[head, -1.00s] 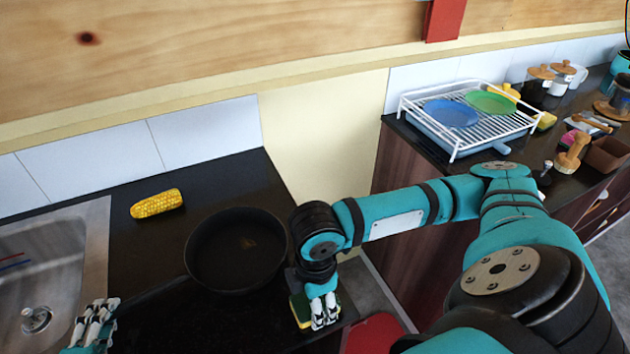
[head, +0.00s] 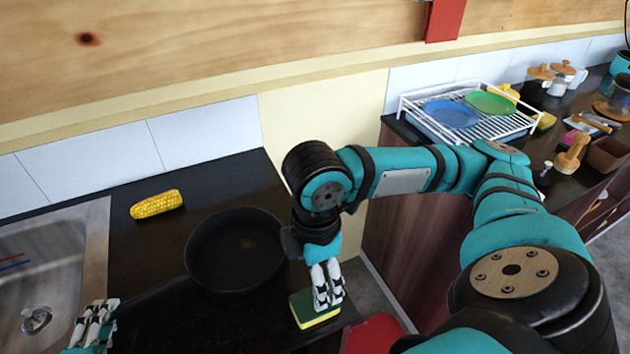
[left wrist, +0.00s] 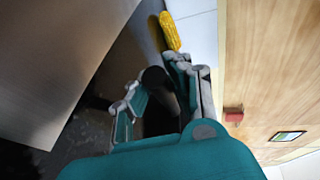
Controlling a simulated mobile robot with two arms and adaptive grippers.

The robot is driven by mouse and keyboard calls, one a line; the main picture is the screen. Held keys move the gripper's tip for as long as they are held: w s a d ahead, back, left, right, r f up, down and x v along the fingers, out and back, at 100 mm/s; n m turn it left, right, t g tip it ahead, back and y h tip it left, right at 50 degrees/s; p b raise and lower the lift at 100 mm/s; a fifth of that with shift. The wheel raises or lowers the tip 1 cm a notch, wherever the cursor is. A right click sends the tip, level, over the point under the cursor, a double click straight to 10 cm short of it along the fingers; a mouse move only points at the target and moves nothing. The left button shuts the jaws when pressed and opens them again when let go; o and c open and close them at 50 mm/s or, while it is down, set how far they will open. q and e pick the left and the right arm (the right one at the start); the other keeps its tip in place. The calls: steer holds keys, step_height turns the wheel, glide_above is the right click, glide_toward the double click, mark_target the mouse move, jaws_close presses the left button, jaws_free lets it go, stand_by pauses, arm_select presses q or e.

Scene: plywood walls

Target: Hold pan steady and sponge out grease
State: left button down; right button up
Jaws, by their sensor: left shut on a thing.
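The black pan (head: 236,262) lies on the dark counter with some brownish marks inside. My left gripper (head: 98,318) is at the lower left, beside the sink. It is shut on the pan's handle, which is hard to make out against the dark counter; a dark part shows between the fingers in the left wrist view (left wrist: 152,88). A green and yellow sponge (head: 303,308) lies on the counter right of the pan, near the front edge. My right gripper (head: 328,300) points down over the sponge and covers part of it. Whether its fingers grip the sponge is unclear.
A corn cob (head: 156,204) lies behind the pan, near the tiled wall. A steel sink (head: 60,240) is at the left. Beyond a gap, another counter holds a white dish rack (head: 465,125) with a blue and a green plate. A red thing (head: 375,335) is at the bottom.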

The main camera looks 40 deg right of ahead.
steer(key=shift+r, duration=1.05)
steer(key=shift+r, duration=0.1)
step_height(320, 180, up, 6)
steer(key=shift+f, duration=0.1)
steer(key=shift+o, duration=0.7)
steer(key=shift+f, duration=0.15)
glide_above(310, 303)
steer(key=f, duration=1.2)
steer(key=shift+w+d+f, duration=0.15)
steer(key=shift+d+f, duration=0.05)
steer(key=shift+f, duration=0.2)
steer(key=shift+a+f, duration=0.15)
steer(key=shift+f, duration=1.25)
steer(key=shift+a+f, duration=0.1)
steer(key=shift+f, duration=1.25)
